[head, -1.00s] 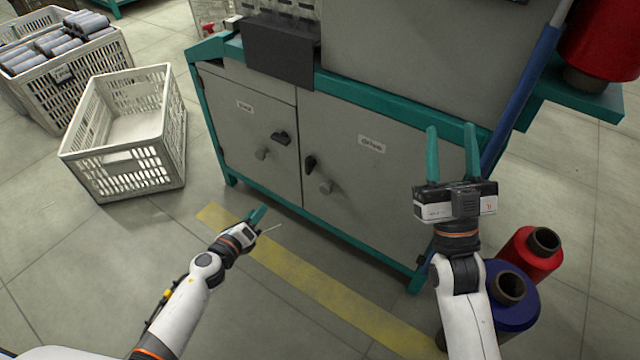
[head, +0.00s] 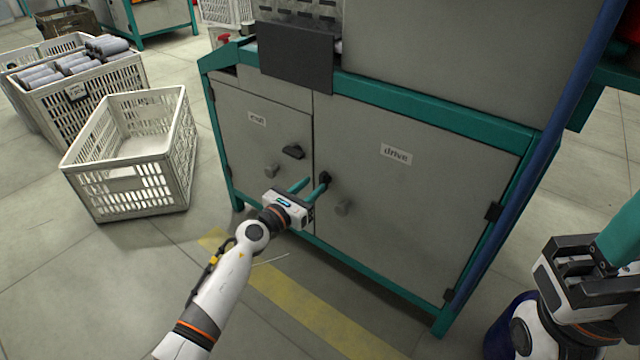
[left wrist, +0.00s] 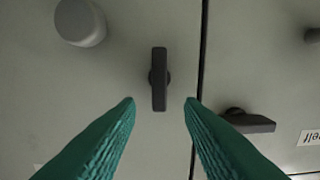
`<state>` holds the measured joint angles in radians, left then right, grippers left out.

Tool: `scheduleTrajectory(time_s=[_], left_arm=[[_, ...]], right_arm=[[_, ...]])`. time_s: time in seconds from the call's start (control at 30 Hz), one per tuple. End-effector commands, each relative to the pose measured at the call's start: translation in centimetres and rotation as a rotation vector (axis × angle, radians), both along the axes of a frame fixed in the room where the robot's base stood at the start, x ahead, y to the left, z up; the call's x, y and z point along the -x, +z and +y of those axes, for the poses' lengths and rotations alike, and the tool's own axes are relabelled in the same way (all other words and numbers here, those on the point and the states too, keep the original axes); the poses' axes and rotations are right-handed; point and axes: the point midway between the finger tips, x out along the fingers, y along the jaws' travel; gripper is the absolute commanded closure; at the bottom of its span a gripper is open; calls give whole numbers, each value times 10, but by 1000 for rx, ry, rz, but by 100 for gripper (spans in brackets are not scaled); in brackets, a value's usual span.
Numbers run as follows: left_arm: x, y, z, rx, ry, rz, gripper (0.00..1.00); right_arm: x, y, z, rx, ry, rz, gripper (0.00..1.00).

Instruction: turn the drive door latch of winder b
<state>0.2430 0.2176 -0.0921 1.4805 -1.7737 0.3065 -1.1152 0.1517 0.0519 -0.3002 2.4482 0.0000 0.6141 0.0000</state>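The drive door (head: 420,215) is the right-hand grey door of the cabinet, with a "drive" label. Its dark latch (head: 325,178) is near the seam, partly behind a finger of my left gripper (head: 310,184). In the left wrist view the latch (left wrist: 159,79) stands upright along the door seam. It lies just beyond and between the two teal fingertips (left wrist: 160,102), which are open with nothing between them. A round grey knob (head: 343,208) sits on the same door. My right gripper (head: 603,258) is at the right edge, partly cut off; its finger gap is unclear.
The left door's latch (head: 293,152) sits across the seam, close to my left gripper. A blue post (head: 560,130) stands at the cabinet's right edge. An empty white crate (head: 135,160) and one with grey bobbins (head: 80,85) stand left. Floor in front is clear.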

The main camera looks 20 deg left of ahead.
Motion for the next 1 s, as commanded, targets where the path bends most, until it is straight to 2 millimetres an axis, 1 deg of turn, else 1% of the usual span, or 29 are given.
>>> scheduleTrajectory(time_s=[0.03,0.1,0.23,0.4,0.63,0.83,0.87,1.0], left_arm=[[-9,-1,-4,2,-1,-2,65],[-19,-2,-7,2,0,-2,65],[-32,-2,-12,1,-1,0,65],[-38,-1,-14,1,-1,1,65],[-38,-1,-14,1,-1,1,65],[-38,-1,-14,1,-1,1,98],[-38,-1,-14,1,-1,1,100],[-38,0,-14,2,-1,2,100]], right_arm=[[1,-1,0,0,0,-11,55],[3,0,0,1,-1,-23,55],[5,4,1,2,-2,-40,55],[5,6,1,4,-3,-45,55],[5,6,1,4,-3,-44,55],[5,6,1,4,-3,-44,55],[5,6,1,4,-3,-44,55],[5,7,1,4,-3,-44,55]])
